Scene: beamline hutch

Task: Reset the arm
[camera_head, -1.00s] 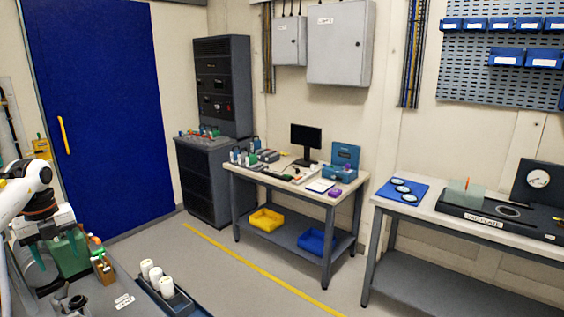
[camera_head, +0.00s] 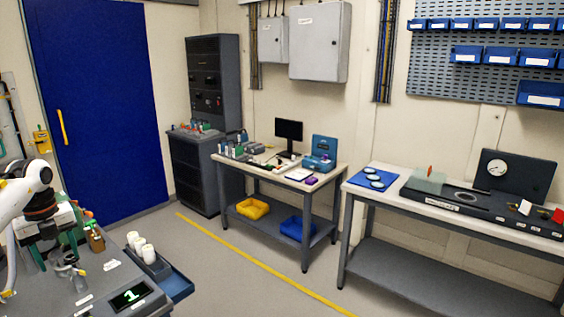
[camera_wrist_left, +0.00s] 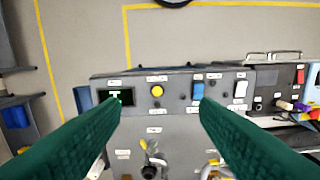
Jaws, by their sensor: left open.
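My left gripper (camera_head: 58,258) has green fingers and hangs over the grey bench at the lower left of the head view. The display also shows a green 1 in the head view (camera_head: 131,295). The panel's labels are too small to read. My right gripper is not in view.
Several white containers (camera_head: 148,253) stand in a tray beside the bench. A metal fitting (camera_wrist_left: 152,165) sits between the fingers' lower ends. A workbench (camera_head: 253,178) and a second table (camera_head: 390,193) stand farther off. The floor (camera_head: 215,270) between is clear.

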